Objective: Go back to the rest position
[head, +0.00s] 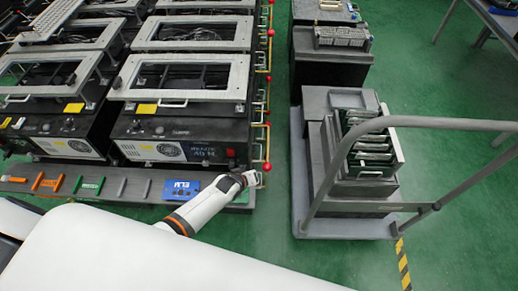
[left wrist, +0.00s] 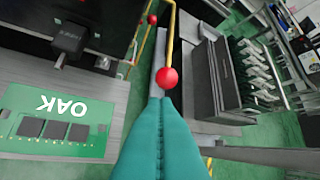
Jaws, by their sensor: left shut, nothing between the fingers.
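My left gripper (head: 251,179) is at the front right corner of the fixture row in the head view. In the left wrist view its two teal fingers (left wrist: 160,103) are pressed together and empty. A red ball knob (left wrist: 167,78) on a yellow lever rod (left wrist: 171,35) shows just beyond the fingertips; I cannot tell whether they touch. The same knob (head: 267,167) is right beside the gripper in the head view. A second red knob (left wrist: 152,19) is farther along. My right gripper is in neither view.
Black fixtures with open grey frames (head: 190,75) fill the left. A blue board (head: 181,190) lies on the front ledge, left of the gripper. A cart with a grey handle (head: 455,124) and a rack of boards (head: 372,150) stands right. Green floor is free between.

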